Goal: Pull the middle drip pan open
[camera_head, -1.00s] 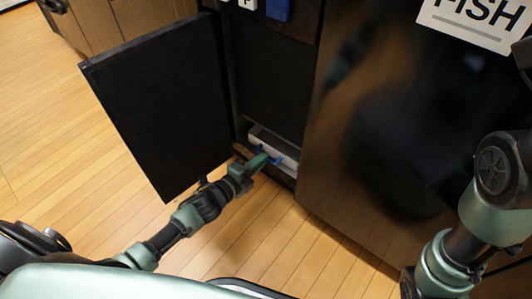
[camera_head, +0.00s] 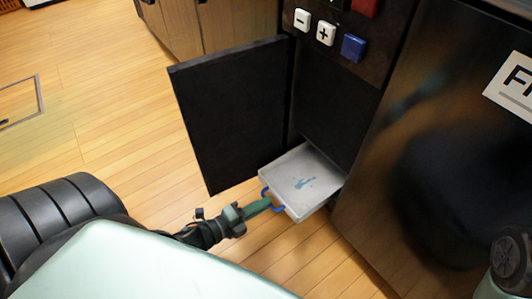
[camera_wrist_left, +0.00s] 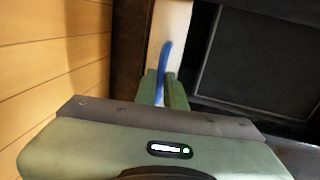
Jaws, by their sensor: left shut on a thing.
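The drip pan (camera_head: 287,172) is a shallow light grey tray with a small blue patch inside. It sticks well out of the dark cabinet at floor level. Its blue handle (camera_head: 264,192) is on the front, and it also shows in the left wrist view (camera_wrist_left: 165,58). My left gripper (camera_head: 268,202) is shut on this handle. In the left wrist view, the two green fingers (camera_wrist_left: 164,92) close around it, with the pale pan front (camera_wrist_left: 178,18) just beyond. The rear of the pan is inside the cabinet. My right gripper is not in view.
An open black door (camera_head: 235,115) stands left of the pan. A dark glossy panel (camera_head: 430,140) with a white sign (camera_head: 512,85) is at the right. White buttons (camera_head: 325,34) and a blue button (camera_head: 353,48) are above. Wooden floor (camera_head: 110,135) is free at the left.

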